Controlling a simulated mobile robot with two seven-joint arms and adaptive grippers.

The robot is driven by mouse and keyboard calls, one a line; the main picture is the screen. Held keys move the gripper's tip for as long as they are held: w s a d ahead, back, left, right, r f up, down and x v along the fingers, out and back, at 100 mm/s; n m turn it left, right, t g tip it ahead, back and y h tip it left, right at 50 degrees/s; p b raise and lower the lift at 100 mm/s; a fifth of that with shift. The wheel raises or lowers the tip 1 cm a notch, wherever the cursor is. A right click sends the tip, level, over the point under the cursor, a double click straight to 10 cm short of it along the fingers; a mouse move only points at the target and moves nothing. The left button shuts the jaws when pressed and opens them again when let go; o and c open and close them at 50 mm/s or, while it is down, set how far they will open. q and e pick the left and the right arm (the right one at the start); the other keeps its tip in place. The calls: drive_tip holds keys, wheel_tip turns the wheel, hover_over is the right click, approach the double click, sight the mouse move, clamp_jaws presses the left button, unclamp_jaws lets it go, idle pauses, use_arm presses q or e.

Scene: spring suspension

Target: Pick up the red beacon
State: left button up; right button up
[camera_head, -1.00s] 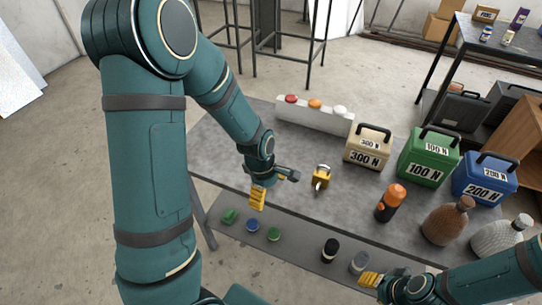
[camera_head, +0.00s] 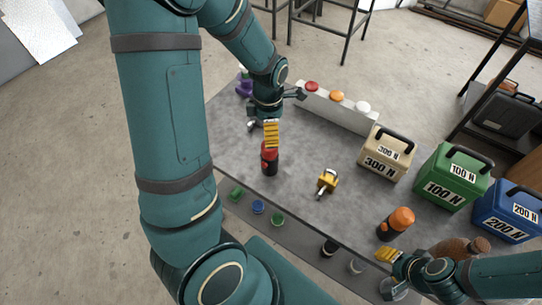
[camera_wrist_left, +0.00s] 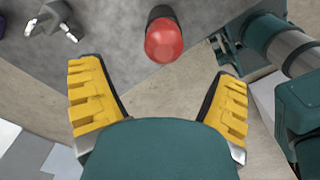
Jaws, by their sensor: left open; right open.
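The red beacon (camera_head: 269,161), with a red top and a black body, stands upright on the grey table at its left part in the head view. My left gripper (camera_head: 272,133) is open just behind and above it in that view, its yellow fingers partly overlapping the red top. In the left wrist view the beacon's red dome (camera_wrist_left: 163,41) lies between the directions of the two spread fingers, beyond their tips, with nothing held. My right gripper (camera_head: 386,255) is open and empty at the lower right, near the orange beacon (camera_head: 397,224).
A yellow metal fitting (camera_head: 327,181) lies right of the red beacon. A bar with coloured domes (camera_head: 337,109) stands along the back. Beige (camera_head: 384,155), green (camera_head: 450,177) and blue (camera_head: 505,212) weights stand at right. A purple object (camera_head: 244,87) is near the left gripper.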

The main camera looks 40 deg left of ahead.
sight(270, 156)
use_arm(q)
drive_tip(key=f, duration=0.8)
drive_tip(key=shift+s+f, duration=0.3)
drive_tip(key=shift+s, duration=0.05)
drive_tip(key=c, duration=1.4)
